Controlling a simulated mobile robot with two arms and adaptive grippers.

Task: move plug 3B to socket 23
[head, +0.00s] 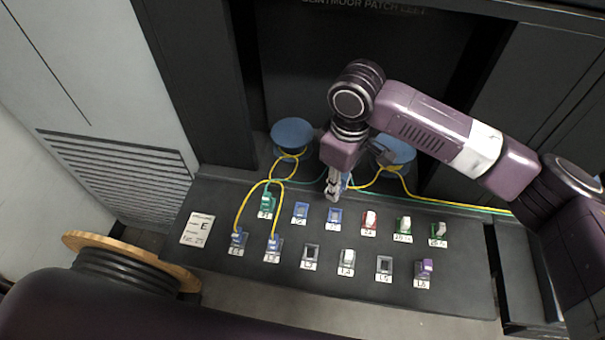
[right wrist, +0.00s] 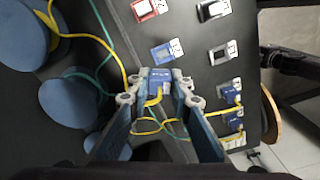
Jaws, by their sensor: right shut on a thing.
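My right gripper (head: 333,192) is shut on a blue plug (right wrist: 160,78) with a yellow cable, best seen between the fingertips (right wrist: 160,92) in the right wrist view. Any marking on the plug is too small to read for certain. In the head view the gripper hangs above and just behind the blue socket 23 (head: 334,216), which looks empty. The plug appears above the panel, apart from the socket. A similar empty blue socket (head: 300,210) lies left of it. In the right wrist view a blue socket (right wrist: 166,51) shows beyond the plug. My left gripper is out of view.
The red socket (head: 369,223) with a white plug stands right of socket 23. Two blue plugs (head: 237,240) (head: 273,243) with yellow cables sit front left. A teal plug (head: 267,200) is back left. Blue spools (head: 292,132) and loose yellow and teal cables lie behind.

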